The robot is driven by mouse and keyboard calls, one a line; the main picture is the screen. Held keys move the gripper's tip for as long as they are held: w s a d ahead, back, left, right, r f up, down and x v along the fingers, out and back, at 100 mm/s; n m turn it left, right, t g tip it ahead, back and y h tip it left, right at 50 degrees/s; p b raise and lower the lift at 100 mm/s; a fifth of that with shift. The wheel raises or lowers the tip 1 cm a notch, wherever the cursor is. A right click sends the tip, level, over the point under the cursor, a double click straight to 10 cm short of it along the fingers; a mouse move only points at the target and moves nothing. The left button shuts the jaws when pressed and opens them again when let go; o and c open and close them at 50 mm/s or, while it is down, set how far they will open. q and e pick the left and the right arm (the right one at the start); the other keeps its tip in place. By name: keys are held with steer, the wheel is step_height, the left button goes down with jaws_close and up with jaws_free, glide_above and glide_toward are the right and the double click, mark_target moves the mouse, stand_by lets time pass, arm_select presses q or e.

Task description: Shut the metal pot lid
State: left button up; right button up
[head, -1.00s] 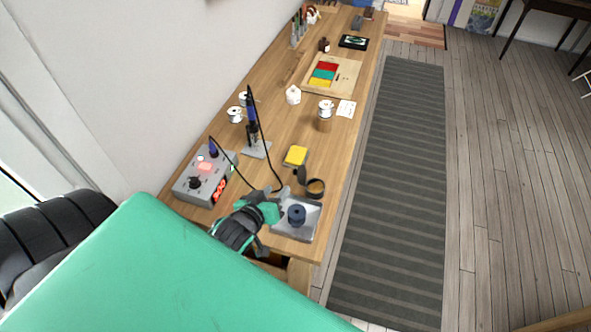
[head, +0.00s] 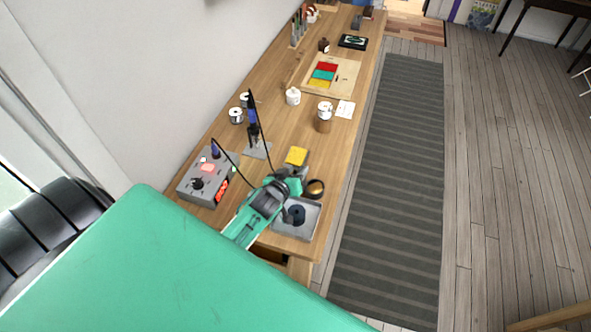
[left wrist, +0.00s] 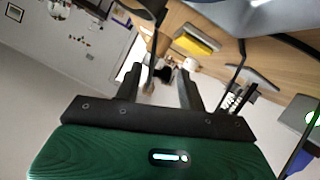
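The small dark pot (head: 315,188) with a gold-coloured inside stands near the table's right edge, its mouth uncovered in the head view. Its lid, raised at the pot's left side earlier, is now hidden behind or hard to tell from my left gripper (head: 295,185). That gripper is just left of the pot, over the table. In the left wrist view my left gripper (left wrist: 158,75) has its two fingers apart, with nothing clearly held between them. Dark shapes beyond the fingers there are too unclear to name. My right gripper is not in view.
A metal tray (head: 283,224) with a dark round piece sits in front of the pot. A yellow sponge (head: 296,155), an iron stand (head: 257,149) and a grey control box (head: 196,188) with cables are close by. The striped rug (head: 395,180) lies right of the table.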

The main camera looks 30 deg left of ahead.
arm_select(q)
steer(key=shift+w, duration=0.1)
jaws_close()
